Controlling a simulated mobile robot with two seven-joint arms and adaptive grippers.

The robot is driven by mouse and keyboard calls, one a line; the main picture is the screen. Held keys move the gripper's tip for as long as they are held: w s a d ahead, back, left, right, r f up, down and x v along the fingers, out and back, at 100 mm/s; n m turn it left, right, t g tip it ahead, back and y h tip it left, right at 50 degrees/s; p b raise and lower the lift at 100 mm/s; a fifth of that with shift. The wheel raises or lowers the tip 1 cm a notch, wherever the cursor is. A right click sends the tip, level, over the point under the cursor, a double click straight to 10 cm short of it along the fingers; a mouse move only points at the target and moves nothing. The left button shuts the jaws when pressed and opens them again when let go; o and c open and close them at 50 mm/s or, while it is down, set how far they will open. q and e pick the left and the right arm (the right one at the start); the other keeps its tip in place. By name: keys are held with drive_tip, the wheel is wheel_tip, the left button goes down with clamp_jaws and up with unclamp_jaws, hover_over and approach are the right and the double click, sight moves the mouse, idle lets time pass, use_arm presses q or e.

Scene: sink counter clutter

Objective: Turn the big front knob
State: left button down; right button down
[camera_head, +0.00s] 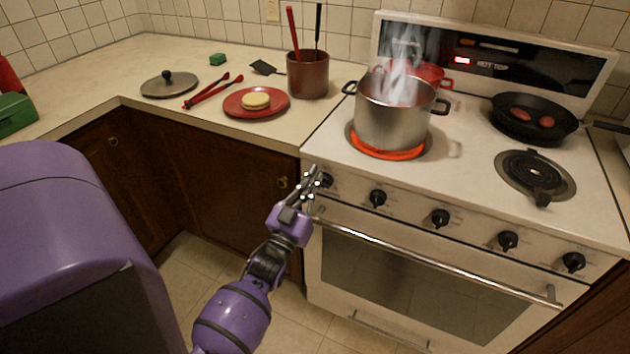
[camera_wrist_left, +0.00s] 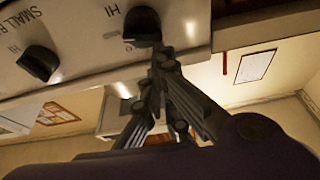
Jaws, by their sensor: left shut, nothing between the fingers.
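The stove's front panel has a row of black knobs. The leftmost knob (camera_head: 326,180) is partly hidden behind my left gripper (camera_head: 312,180). That gripper is shut and empty, with its fingertips at this knob. In the left wrist view the gripper's fingers (camera_wrist_left: 163,70) reach up to the lower edge of a black knob (camera_wrist_left: 142,24) with "HI" beside it. They look close to it or touching; I cannot tell which. A neighbouring knob (camera_wrist_left: 40,62) has "SMALL" lettering near it. My right gripper is not in view.
A steaming pot (camera_head: 393,112) stands on a glowing red burner (camera_head: 388,150). A black pan (camera_head: 533,120) sits at the back right. The oven handle (camera_head: 430,260) runs below the knobs. A red plate (camera_head: 256,113) and brown crock (camera_head: 308,76) stand on the left counter.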

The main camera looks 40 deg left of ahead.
use_arm(q)
drive_tip(key=shift+a+n+y, duration=0.2)
drive_tip(key=shift+n+y, duration=0.1)
drive_tip(key=shift+n, duration=0.8)
drive_tip(key=shift+s+a+f+n+y+p, duration=0.1)
drive_tip(key=shift+a+n+y+p, duration=0.15)
drive_tip(key=shift+n+y+p, duration=0.55)
drive_tip(key=shift+a+f+n+g+y, duration=0.15)
drive_tip(key=shift+n+g, duration=0.1)
drive_tip(key=shift+n, duration=0.4)
drive_tip(key=shift+a+f+n+g+y, duration=0.15)
drive_tip(key=shift+n+g, duration=0.1)
drive_tip(key=shift+n, duration=0.4)
drive_tip(key=shift+r, duration=0.1)
drive_tip(key=shift+s+a+f+n+g+y+p, duration=0.15)
drive_tip(key=shift+n+g+y+p, duration=0.1)
drive_tip(key=shift+n, duration=0.8)
drive_tip(key=shift+w+a+f+n+g+y+p, duration=0.1)
drive_tip(key=shift+a+f+n+g+y+p, duration=0.15)
drive_tip(key=shift+n, duration=0.85)
drive_tip(key=shift+s+a+f+n+g+y+p, duration=0.1)
drive_tip(key=shift+n+g+y+p, duration=0.2)
drive_tip(key=shift+n, duration=0.75)
idle(1.2)
